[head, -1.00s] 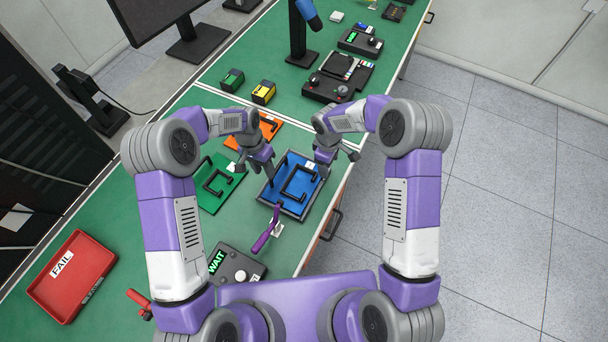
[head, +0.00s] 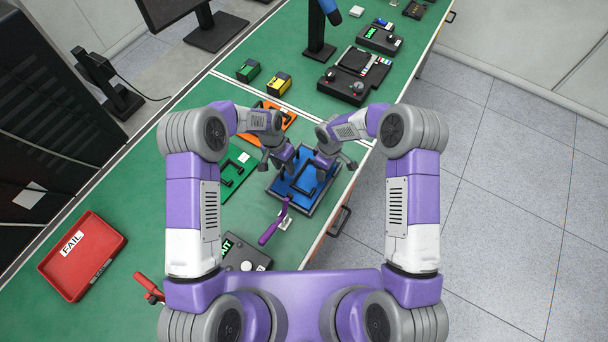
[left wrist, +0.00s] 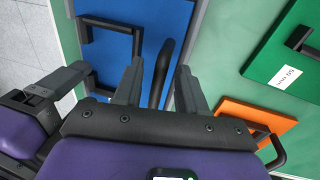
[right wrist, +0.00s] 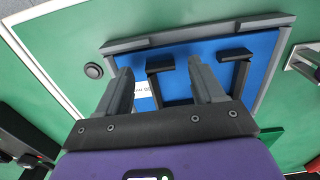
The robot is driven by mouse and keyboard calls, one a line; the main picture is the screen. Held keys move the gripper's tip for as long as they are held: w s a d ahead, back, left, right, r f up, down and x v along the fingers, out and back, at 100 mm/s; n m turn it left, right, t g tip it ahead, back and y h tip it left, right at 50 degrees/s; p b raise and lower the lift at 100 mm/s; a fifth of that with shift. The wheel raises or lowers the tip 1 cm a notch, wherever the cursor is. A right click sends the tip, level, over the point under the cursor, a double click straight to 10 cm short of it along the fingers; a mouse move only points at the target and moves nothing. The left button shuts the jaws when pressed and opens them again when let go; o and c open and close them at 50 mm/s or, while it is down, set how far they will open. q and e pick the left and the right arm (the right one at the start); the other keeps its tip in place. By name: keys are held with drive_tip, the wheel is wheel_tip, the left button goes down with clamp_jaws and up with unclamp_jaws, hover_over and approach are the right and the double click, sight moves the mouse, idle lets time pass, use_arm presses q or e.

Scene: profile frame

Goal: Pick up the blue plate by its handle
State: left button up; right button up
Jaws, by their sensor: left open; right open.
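The blue plate (head: 306,184) lies in a dark frame on the green bench, with dark handles standing on it. It also shows in the left wrist view (left wrist: 186,22) and the right wrist view (right wrist: 212,52). My left gripper (head: 283,170) is open over the plate's left side. A dark curved handle bar (left wrist: 160,78) shows between its fingers, not gripped. My right gripper (head: 326,166) is open over the plate's right side. A dark handle (right wrist: 158,66) shows between its fingers, not gripped. Exact finger depth cannot be told.
A green plate (head: 236,168) and an orange plate (head: 272,114) with handles lie to the left and behind. A purple-handled clamp (head: 270,232) stands in front of the frame. A red FAIL tray (head: 84,256) sits at far left. The bench's right edge is close.

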use_arm(q)
drive_tip(key=shift+d+f, duration=0.1)
drive_tip(key=shift+f, duration=0.5)
use_arm(e)
drive_tip(key=shift+f, duration=0.65)
use_arm(q)
drive_tip(key=c, duration=0.6)
use_arm(e)
drive_tip(key=c, duration=0.6)
use_arm(q)
clamp_jaws()
use_arm(e)
drive_tip(key=c, duration=0.3)
clamp_jaws()
drive_tip(key=shift+r, duration=0.1)
